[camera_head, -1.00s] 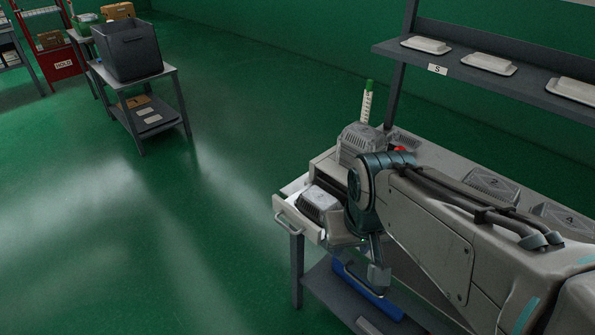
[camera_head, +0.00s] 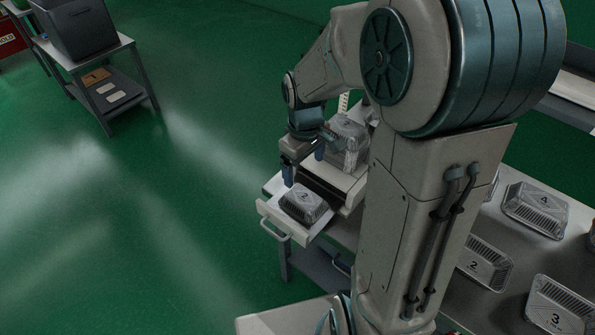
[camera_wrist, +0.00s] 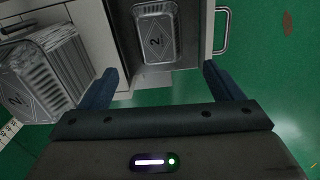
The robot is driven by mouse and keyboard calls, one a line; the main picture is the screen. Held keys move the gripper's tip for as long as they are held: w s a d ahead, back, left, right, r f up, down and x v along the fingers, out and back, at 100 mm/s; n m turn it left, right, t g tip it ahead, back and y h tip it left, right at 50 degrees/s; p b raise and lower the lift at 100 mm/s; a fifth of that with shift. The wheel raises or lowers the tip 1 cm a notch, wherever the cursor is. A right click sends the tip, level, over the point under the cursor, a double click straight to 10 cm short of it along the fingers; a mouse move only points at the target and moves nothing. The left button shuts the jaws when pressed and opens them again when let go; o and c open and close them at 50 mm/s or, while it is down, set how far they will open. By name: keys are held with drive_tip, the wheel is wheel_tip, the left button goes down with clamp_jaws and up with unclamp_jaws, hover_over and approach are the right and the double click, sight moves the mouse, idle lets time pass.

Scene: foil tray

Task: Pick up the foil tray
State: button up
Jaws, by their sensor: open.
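A silver foil tray with a 2 on its top (camera_head: 303,203) lies in the open white drawer (camera_head: 262,208) at the bench's left end. In the wrist view the foil tray (camera_wrist: 153,38) shows at the top, ahead of and between the blue fingers. My gripper (camera_head: 304,168) is open and empty, pointing down above the drawer's inner side. In the wrist view my gripper (camera_wrist: 160,75) has its fingers wide apart, not touching the foil tray.
Stacked foil trays (camera_head: 349,142) stand on the bench beside the drawer and show left of my fingers (camera_wrist: 45,75). More numbered trays (camera_head: 536,209) lie on the bench at right. The drawer handle (camera_head: 275,232) sticks out. Green floor at left is open.

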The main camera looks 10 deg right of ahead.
hover_over(304, 197)
drive_tip(key=shift+n, duration=0.3)
drive_tip(key=f, duration=0.9)
drive_tip(key=shift+a+p, duration=0.2)
drive_tip(key=shift+p, duration=0.1)
drive_tip(key=shift+d+f+p, duration=0.2)
drive_tip(key=shift+f+p, duration=0.4)
drive_tip(key=shift+f, duration=2)
drive_tip(key=c, duration=0.7)
